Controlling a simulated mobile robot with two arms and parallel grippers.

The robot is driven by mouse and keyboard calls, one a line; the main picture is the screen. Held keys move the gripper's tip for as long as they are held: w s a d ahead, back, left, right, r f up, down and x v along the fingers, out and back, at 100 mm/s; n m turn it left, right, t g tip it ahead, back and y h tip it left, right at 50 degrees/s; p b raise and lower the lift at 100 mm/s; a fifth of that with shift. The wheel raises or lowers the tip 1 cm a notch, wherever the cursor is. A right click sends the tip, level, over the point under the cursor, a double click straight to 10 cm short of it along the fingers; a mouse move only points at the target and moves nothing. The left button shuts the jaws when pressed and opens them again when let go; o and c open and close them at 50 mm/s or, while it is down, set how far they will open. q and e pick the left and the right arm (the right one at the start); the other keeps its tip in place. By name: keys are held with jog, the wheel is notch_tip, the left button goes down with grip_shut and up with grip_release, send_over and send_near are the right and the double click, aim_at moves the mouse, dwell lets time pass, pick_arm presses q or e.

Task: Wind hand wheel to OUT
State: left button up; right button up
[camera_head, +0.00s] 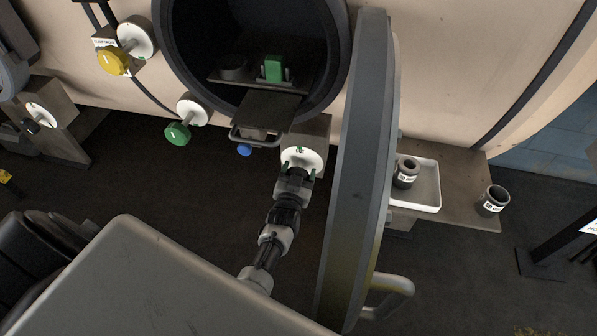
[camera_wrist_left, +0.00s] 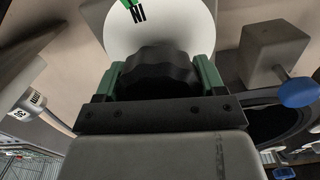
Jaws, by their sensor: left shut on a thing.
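The hand wheel is a dark lobed knob (camera_wrist_left: 158,72) in front of a round white dial (camera_wrist_left: 165,25). The dial also shows in the head view (camera_head: 302,158), on a grey box below the round opening, with small dark lettering near its top. In the wrist view the dial carries a green mark beside letters that look like IN. My left gripper (camera_head: 298,172) reaches up to the dial. Its green-padded fingers (camera_wrist_left: 155,80) are shut on the knob, one on each side. In the head view the gripper mostly hides the knob. My right gripper is not in view.
The thick open door (camera_head: 360,170) stands just right of my left arm. A green block (camera_head: 274,68) sits on a shelf in the opening. A blue knob (camera_head: 244,150) and a green knob (camera_head: 177,134) are left of the dial. A white tray (camera_head: 428,185) holds a cup.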

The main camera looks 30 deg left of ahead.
pick_arm(q)
jog(key=shift+s+f, duration=0.1)
jog(key=o, duration=0.9)
